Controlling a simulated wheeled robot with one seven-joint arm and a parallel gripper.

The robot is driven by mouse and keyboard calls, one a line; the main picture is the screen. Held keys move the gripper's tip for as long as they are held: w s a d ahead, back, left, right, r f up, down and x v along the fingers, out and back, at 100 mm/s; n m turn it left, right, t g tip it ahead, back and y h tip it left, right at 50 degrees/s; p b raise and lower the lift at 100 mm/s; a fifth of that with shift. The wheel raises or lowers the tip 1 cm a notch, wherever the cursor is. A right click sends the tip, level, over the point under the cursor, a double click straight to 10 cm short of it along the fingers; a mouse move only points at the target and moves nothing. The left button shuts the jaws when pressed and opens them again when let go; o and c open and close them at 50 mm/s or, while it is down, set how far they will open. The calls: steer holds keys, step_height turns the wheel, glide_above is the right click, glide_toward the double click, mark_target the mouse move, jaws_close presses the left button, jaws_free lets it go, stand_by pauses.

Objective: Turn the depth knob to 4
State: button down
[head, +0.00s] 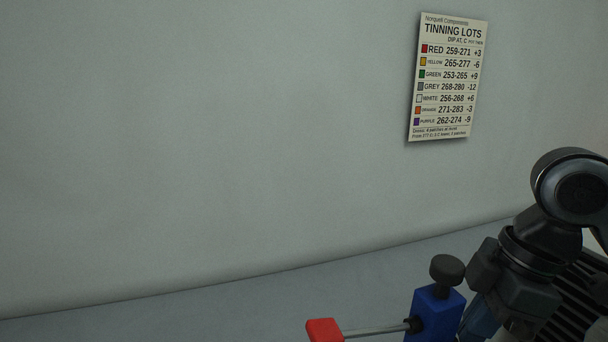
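A dark round knob (447,270) stands on top of a blue block (435,314) at the bottom of the head view. No number or scale shows on it, so I cannot tell its setting or whether it is the depth knob. A metal rod runs left from the blue block to a red block (324,331), cut off by the lower edge. My gripper (513,288) is just right of the blue block, pointing down. Its fingertips are not clearly visible, so I cannot tell whether it is open or shut.
A wall card (447,78) headed "TINNING LOTS" lists colours with temperature ranges and signed numbers. A dark ribbed object (570,300) lies behind my arm at lower right. The grey surface (200,318) left of the red block looks clear.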

steer(key=shift+r, duration=0.1)
stand_by(0.5)
steer(key=shift+w+d, duration=0.1)
steer(key=shift+d, duration=0.25)
step_height(320, 180, up, 6)
steer(key=p, duration=0.5)
